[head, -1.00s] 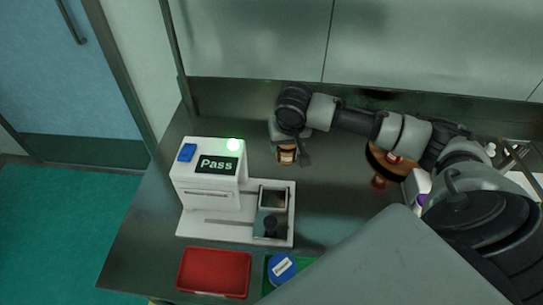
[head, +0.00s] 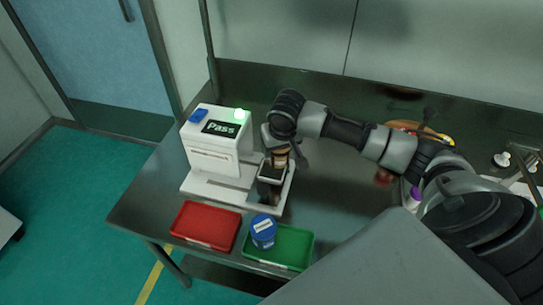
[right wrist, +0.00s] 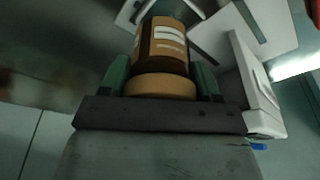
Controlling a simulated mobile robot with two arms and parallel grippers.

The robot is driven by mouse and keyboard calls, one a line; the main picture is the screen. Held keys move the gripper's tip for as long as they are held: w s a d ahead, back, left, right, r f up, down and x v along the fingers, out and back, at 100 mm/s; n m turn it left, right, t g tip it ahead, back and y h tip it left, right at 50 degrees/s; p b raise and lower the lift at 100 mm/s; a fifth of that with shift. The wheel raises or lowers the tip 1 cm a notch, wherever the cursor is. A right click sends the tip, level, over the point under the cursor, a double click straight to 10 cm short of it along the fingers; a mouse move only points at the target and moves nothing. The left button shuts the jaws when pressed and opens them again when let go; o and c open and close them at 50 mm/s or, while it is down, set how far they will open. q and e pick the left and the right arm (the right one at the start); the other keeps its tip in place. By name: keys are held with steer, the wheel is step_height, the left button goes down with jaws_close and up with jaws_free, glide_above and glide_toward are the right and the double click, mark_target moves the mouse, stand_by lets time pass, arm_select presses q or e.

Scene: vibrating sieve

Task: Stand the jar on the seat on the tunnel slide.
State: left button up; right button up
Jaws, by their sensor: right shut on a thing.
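My right gripper (head: 280,147) is shut on a brown jar (head: 280,158) with a tan lid. In the right wrist view the jar (right wrist: 163,45) sits between the two green fingers (right wrist: 160,80), with a pale label on its side. In the head view the jar is over the back part of the slide (head: 272,187) of the white machine (head: 208,160). Whether the jar touches the dark seat there I cannot tell. The machine's display reads "Pass" beside a lit green lamp. My left gripper is not in view.
A red tray (head: 205,228) and a green tray (head: 290,250) lie at the table's front edge. A blue jar (head: 263,231) stands at the green tray's left end. A round wooden-edged thing (head: 405,126) is behind my right arm. A wall closes the back.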

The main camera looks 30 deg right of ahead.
mark_target(272, 157)
steer(key=shift+w+a+f, duration=0.2)
steer(key=shift+w+f, duration=0.2)
steer(key=shift+w, duration=0.2)
steer(key=shift+w+a+f, duration=0.15)
steer(key=shift+w+f, duration=0.2)
steer(key=shift+w, duration=0.25)
step_height(272, 157, down, 3)
steer(key=shift+f, duration=0.45)
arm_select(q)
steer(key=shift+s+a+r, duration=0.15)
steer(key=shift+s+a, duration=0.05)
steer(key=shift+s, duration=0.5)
arm_select(e)
steer(key=shift+f, duration=0.1)
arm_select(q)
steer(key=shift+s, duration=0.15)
arm_select(e)
steer(key=o, duration=1)
steer(key=shift+c, duration=0.2)
steer(key=v, duration=1.2)
steer(key=shift+s+p, duration=0.15)
steer(key=shift+p, duration=0.15)
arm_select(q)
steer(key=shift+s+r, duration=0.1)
